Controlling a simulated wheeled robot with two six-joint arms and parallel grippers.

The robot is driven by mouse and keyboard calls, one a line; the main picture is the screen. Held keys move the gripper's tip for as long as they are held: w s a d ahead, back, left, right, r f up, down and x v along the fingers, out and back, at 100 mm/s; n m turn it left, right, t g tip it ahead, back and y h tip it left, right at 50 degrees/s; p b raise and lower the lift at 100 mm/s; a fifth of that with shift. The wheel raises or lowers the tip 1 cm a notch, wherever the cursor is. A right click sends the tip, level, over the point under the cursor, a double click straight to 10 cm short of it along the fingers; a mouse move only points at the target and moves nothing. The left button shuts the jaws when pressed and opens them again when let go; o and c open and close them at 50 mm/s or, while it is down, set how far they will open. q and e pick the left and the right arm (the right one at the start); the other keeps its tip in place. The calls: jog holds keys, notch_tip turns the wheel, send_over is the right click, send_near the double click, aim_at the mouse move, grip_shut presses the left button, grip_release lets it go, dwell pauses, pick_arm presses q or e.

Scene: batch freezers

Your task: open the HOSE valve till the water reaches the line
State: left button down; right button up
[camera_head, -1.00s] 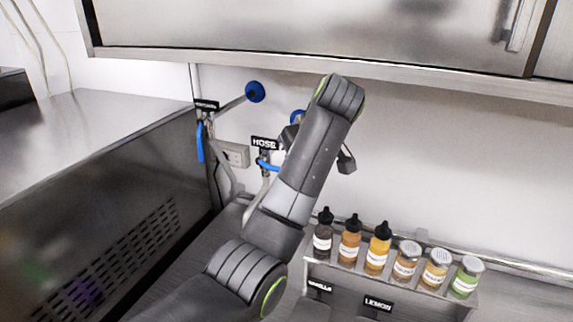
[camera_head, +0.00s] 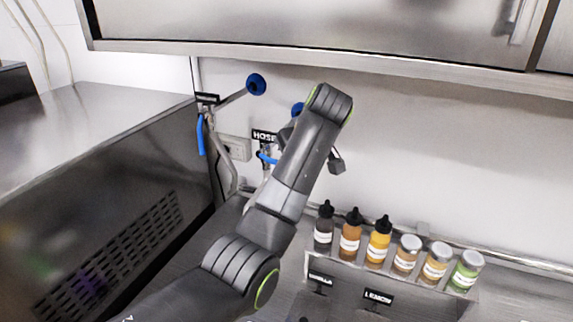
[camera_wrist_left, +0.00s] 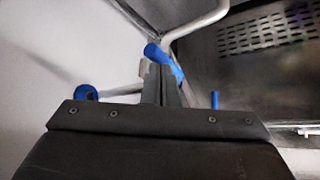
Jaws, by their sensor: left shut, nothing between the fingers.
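In the head view, the HOSE label (camera_head: 264,135) is on the back wall, with the blue lever of the HOSE valve (camera_head: 268,158) just below it. My left arm reaches up beside it and hides my left gripper and part of the valve. In the left wrist view, my left gripper (camera_wrist_left: 165,85) is shut and empty. A blue lever (camera_wrist_left: 165,60) is right at its fingertips; I cannot tell whether they touch. The water and its line are not in view. My right gripper is not in view.
A second valve with a blue handle (camera_head: 201,138) is left of the HOSE valve. A blue round knob (camera_head: 256,84) sticks out above. Several bottles and jars (camera_head: 378,240) stand in a rack at the right. A steel cabinet (camera_head: 300,25) overhangs; a steel machine (camera_head: 110,210) stands left.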

pick_arm(q)
jog(key=shift+w+a+f, duration=0.1)
jog(key=shift+a+f, duration=0.1)
jog(key=shift+f, duration=0.25)
jog(key=shift+f, duration=0.15)
notch_tip(320, 180, down, 4)
jog(key=shift+f+b, duration=0.15)
jog(key=shift+b, duration=0.75)
